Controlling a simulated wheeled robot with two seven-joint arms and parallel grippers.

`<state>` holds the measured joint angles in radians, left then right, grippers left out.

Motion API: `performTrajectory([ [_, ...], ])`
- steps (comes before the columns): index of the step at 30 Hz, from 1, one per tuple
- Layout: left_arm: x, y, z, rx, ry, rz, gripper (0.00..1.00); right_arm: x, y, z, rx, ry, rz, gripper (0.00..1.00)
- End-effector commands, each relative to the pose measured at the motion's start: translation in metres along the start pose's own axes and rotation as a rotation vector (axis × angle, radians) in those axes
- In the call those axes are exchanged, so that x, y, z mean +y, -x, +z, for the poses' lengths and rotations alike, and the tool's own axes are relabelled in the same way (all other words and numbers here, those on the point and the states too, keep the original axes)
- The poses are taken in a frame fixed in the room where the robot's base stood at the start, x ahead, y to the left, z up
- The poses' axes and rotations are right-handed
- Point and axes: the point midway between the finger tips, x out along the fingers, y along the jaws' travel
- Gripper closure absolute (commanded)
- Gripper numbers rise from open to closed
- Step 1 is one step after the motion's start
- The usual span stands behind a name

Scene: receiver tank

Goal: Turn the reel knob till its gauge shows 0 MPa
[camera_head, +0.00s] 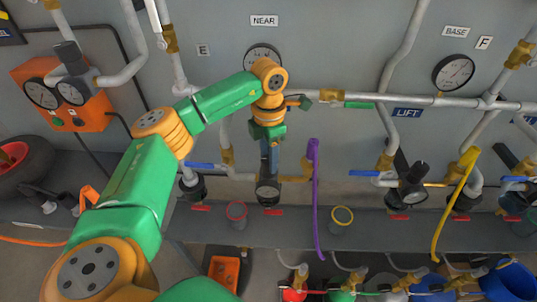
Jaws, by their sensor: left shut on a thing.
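My left gripper (268,163) reaches down from the wall pipe to a regulator and is shut on its knob, which is mostly hidden by the fingers. The regulator's small round gauge (268,193) faces me just below the fingers; its needle is too small to read. The arm covers the wall around this regulator, and I see no readable "reel" label beside it. My right gripper is not in view.
To the right stands a similar regulator with a black knob (418,171), near a blue LIFT label (407,112). A purple strap (314,195) and a yellow strap (456,200) hang nearby.

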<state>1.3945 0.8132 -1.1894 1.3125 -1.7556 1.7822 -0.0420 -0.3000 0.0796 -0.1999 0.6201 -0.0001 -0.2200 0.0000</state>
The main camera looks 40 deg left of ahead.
Motion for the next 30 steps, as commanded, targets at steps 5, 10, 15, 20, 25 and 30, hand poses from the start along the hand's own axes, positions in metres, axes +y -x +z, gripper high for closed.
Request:
performTrajectory([
  [5, 0.0003, 0.0008, 0.0002, -0.001, 0.071, 0.001, 1.00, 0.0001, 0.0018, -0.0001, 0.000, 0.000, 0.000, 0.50],
  [10, 0.0003, 0.0006, 0.0002, -0.001, 0.108, 0.001, 1.00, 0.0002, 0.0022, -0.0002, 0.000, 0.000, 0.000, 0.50],
  [15, 0.0003, 0.0005, 0.0002, -0.002, 0.123, 0.001, 1.00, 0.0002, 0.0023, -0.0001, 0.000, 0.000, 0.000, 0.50],
  [20, 0.0004, 0.0005, 0.0003, -0.002, 0.124, 0.001, 1.00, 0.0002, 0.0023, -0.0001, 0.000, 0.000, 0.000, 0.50],
  [25, 0.0004, 0.0005, 0.0003, -0.002, 0.124, 0.001, 0.49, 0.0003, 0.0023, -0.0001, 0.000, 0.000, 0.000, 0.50],
  [30, 0.0003, 0.0004, 0.0002, -0.002, 0.123, 0.001, 0.22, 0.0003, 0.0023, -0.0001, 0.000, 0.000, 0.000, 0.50],
])
